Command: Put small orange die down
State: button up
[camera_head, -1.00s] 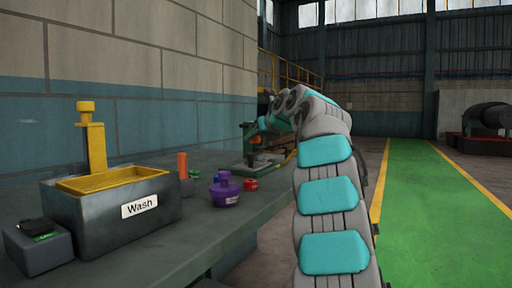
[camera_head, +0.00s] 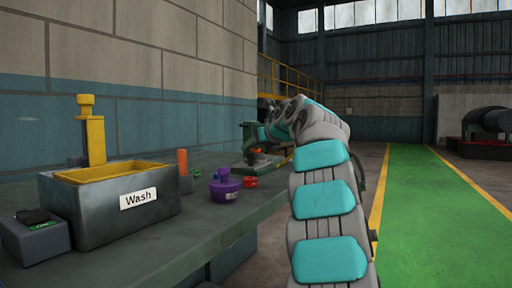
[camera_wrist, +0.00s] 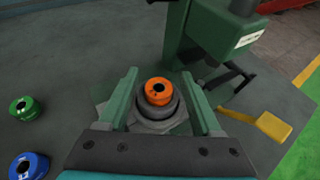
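The small orange die (camera_wrist: 158,88), a short ring with a dark hole, sits upright on a dark round seat (camera_wrist: 158,110) in the wrist view. My gripper (camera_wrist: 160,73) is open, its two green fingers on either side of the die with visible gaps. The die is not held. A green press-like machine (camera_wrist: 205,35) stands just beyond the die. In the head view my arm reaches toward the bench's far end; the fingers and the orange die are not clear there.
A green die (camera_wrist: 26,108) and a blue die (camera_wrist: 28,167) lie at left in the wrist view. A yellow-ended lever (camera_wrist: 270,126) is at right. On the bench (camera_head: 165,245) are a Wash bin (camera_head: 85,220), a purple pot (camera_head: 224,190) and a red piece (camera_head: 250,182).

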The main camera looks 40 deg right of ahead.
jog(key=shift+o, duration=0.2)
jog(key=shift+r+p, duration=0.35)
jog(key=shift+r, duration=0.1)
jog(key=v, duration=1.1)
jog(key=shift+s+a, duration=0.2)
jog(key=shift+s, duration=0.2)
jog(key=shift+r, duration=0.1)
